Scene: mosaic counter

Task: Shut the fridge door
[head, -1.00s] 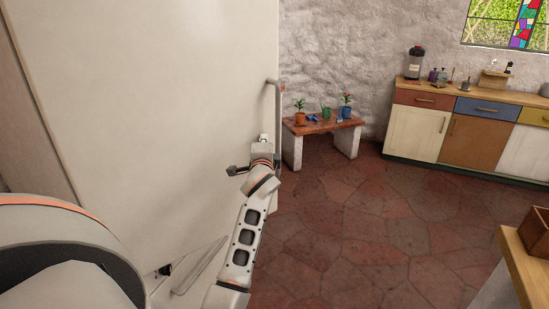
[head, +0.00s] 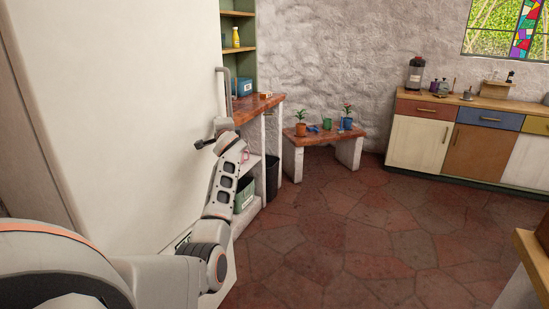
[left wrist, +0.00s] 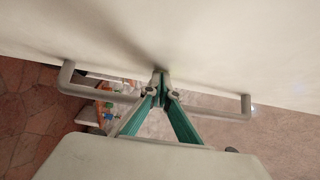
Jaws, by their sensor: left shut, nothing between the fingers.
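The fridge door (head: 130,110) is a large cream panel filling the left of the head view. Its grey bar handle (head: 228,92) runs near its right edge. My left gripper (head: 222,124) is at the lower end of the handle, close to the door face. In the left wrist view, the green fingers of my left gripper (left wrist: 161,80) meet at their tips by the door face (left wrist: 210,40), with the handle (left wrist: 247,107) extending to both sides of them. Nothing shows between the fingers. Contact with the door is hard to tell. My right gripper is out of view.
A shelf unit (head: 252,30) and a wooden worktop (head: 262,105) stand just right of the door edge, with a black bin (head: 272,176) below. A low bench (head: 325,135) with pots stands at the wall. The tiled floor (head: 340,220) is open.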

